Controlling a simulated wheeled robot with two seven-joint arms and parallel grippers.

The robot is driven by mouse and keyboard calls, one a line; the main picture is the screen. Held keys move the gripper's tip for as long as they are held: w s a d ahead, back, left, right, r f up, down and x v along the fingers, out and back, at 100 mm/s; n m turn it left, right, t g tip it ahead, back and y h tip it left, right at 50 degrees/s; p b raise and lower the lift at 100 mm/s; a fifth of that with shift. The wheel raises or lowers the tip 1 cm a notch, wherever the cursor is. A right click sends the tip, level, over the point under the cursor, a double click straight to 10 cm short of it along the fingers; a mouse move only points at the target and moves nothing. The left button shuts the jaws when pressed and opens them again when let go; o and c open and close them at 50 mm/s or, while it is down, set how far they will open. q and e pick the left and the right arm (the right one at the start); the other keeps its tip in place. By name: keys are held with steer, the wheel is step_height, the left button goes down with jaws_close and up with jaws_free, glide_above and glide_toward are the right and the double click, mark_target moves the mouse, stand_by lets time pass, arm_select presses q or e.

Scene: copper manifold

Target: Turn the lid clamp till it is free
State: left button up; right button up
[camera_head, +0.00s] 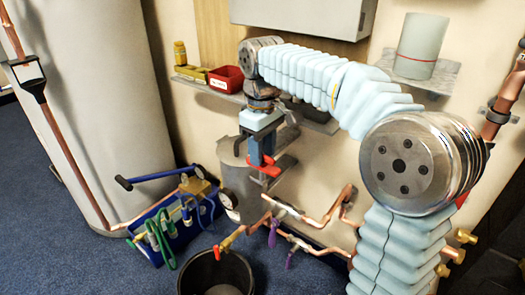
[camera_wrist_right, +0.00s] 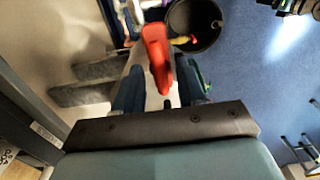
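A red lever-like part (camera_head: 266,166), which I take to be the lid clamp, shows at the tips of my right gripper (camera_head: 262,152), above the grey canister (camera_head: 240,178). In the right wrist view the red part (camera_wrist_right: 157,55) stands between the two dark blue fingers of my right gripper (camera_wrist_right: 160,75). Whether the fingers press on it cannot be told. The gripper hangs pointing down, and it and the red part hide some of the canister's top. My left gripper is in neither view.
A black bucket (camera_head: 215,272) stands on the floor in front. A blue tool tray (camera_head: 180,225) with gauges and hoses lies left of it. Copper pipes with valves (camera_head: 315,225) run right of the canister. A shelf behind holds a red bin (camera_head: 226,79). A white tank (camera_head: 95,90) stands left.

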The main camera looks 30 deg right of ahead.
jaws_close()
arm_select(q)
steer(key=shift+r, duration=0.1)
